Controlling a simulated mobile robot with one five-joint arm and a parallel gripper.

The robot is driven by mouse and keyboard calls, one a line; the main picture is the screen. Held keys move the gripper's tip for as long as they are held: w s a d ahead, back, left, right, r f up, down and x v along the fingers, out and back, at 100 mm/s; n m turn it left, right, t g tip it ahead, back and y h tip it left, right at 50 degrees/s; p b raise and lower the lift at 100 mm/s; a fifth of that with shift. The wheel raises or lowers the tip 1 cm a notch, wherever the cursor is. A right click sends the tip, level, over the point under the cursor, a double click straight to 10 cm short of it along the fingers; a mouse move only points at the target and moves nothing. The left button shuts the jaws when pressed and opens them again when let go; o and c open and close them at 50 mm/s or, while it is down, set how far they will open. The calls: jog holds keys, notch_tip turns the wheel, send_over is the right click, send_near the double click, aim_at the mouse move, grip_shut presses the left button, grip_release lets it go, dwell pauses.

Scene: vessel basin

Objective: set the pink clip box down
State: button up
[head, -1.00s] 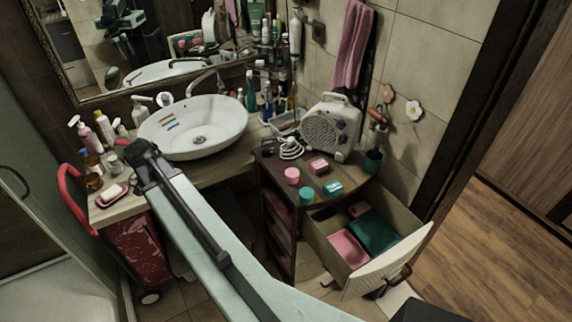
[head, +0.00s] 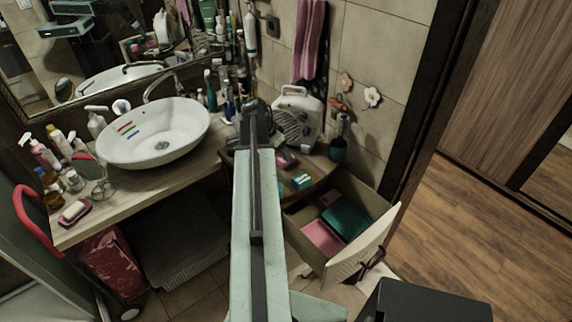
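A small pink box (head: 287,161), which may be the pink clip box, lies on the dark cabinet top (head: 316,174), partly hidden by my arm. A teal box (head: 301,181) sits in front of it. My gripper (head: 252,106) is at the far end of my arm, in front of the heater and left of the pink box in the picture. Its fingers are dark and small, so I cannot tell whether they are open or hold anything. My arm hides the left part of the cabinet top.
A white heater (head: 297,121) stands at the back of the cabinet. The open drawer (head: 368,198) below holds pink and teal cloth-like items. A white basin (head: 153,134) and several bottles crowd the counter (head: 130,198) to the left. A dark green cup (head: 338,150) stands at right.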

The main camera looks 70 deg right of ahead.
jog(key=b+x, duration=0.4)
jog(key=x, duration=0.1)
jog(key=shift+f+b, duration=0.35)
jog(key=shift+b, duration=0.05)
jog(key=shift+r, duration=0.2)
grip_shut()
